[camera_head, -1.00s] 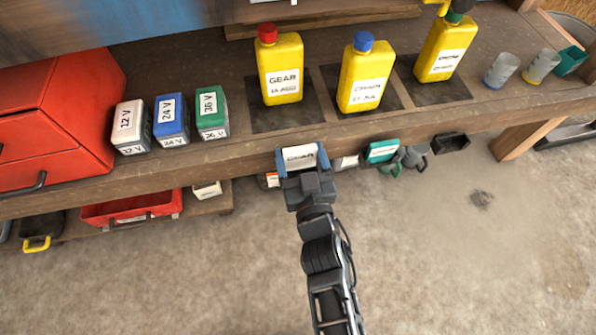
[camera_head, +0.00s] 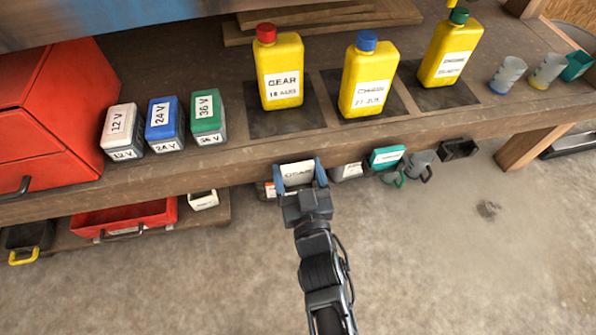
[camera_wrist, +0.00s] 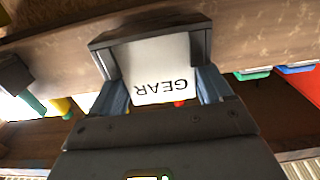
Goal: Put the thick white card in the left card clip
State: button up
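The thick white card (camera_wrist: 160,68), marked GEAR, sits between my gripper's blue fingers at the front edge of the bench. It also shows in the head view (camera_head: 298,174). My gripper (camera_wrist: 165,95) is shut on the card by its two side edges. The dark left card clip (camera_wrist: 150,31) frames the card's far end in the wrist view; I cannot tell how deep the card sits in it. In the head view this clip is mostly hidden by the card. Another dark holder (camera_head: 459,148) hangs at the bench edge farther right.
On the bench (camera_head: 240,155) stand yellow GEAR (camera_head: 281,95) and blue-capped (camera_head: 366,60) bottles, a green-capped bottle (camera_head: 447,47), and a row of battery packs (camera_head: 165,118). A red toolbox (camera_head: 45,110) stands left. A teal box (camera_head: 387,157) and mugs hang below the edge. Floor in front is clear.

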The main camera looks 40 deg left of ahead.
jog(key=o, duration=0.4)
jog(key=shift+c, duration=0.2)
jog(key=shift+r, duration=0.25)
jog(key=p+v, duration=0.4)
jog(key=v, duration=0.8)
jog(key=shift+s+d, duration=0.1)
